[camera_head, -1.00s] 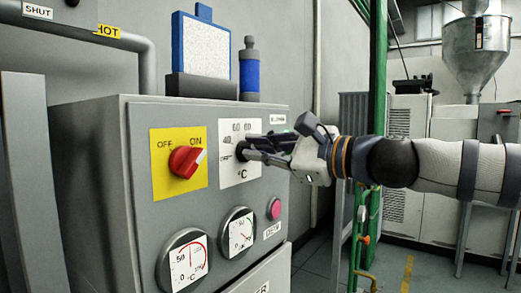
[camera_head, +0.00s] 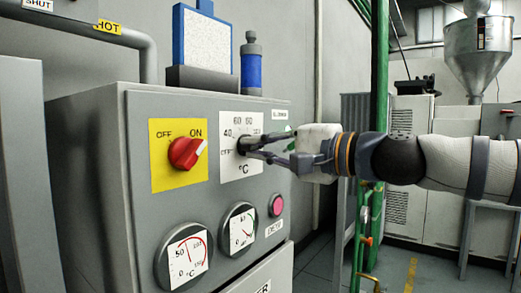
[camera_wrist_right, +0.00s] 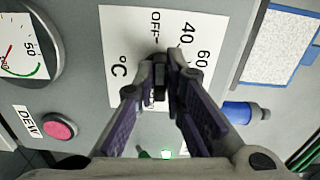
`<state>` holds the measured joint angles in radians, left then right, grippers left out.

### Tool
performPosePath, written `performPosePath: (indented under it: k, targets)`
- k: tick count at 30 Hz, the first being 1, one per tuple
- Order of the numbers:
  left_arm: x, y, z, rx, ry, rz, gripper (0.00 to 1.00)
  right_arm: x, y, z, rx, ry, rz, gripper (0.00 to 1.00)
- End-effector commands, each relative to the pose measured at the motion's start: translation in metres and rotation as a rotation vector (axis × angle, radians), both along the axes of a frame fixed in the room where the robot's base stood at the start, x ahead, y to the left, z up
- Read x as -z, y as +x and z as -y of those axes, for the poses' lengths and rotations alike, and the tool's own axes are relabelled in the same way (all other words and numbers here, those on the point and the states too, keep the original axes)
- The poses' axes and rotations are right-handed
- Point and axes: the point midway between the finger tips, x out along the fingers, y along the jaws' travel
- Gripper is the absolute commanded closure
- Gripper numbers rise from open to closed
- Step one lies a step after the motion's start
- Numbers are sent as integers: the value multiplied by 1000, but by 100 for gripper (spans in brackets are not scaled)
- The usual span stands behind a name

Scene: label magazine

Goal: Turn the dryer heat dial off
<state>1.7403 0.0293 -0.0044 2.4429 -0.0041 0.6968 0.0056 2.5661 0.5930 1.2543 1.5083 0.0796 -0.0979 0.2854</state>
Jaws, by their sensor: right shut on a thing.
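The heat dial (camera_wrist_right: 158,62) is a small black knob on a white plate (camera_head: 241,178) marked OFF, 40, 60 and °C, on the grey dryer's front panel. My right gripper (camera_head: 243,147) reaches in from the right with its fingers closed around the dial. In the right wrist view my right gripper (camera_wrist_right: 161,82) has its two fingertips on either side of the knob. The fingers cover much of the dial, so I cannot tell exactly which mark it points at. My left gripper is not in view.
Left of the dial is a red rotary switch (camera_head: 186,153) on a yellow OFF/ON plate (camera_head: 166,179). Two round gauges (camera_head: 188,256) and a pink button (camera_head: 276,205) sit below. A blue cylinder (camera_head: 251,71) stands on top. A green post (camera_head: 377,91) stands behind my right arm.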

Motion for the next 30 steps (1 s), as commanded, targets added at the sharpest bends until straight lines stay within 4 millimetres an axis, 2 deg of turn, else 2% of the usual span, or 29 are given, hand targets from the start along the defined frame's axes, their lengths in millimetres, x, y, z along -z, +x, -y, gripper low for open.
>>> performPosePath:
  k: [9, 24, 25, 27, 30]
  targets:
    - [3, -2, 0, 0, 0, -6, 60, 1, 0, 0, 1, -56, 78, 100]
    - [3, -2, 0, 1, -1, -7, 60, 1, 0, 1, 1, -67, 92, 100]
    - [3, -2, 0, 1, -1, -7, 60, 1, 0, 1, 1, -67, 92, 87]
    - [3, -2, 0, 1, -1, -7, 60, 1, 0, 1, 1, -67, 92, 71]
    - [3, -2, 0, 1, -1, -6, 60, 1, 0, 0, 1, -66, 91, 69]
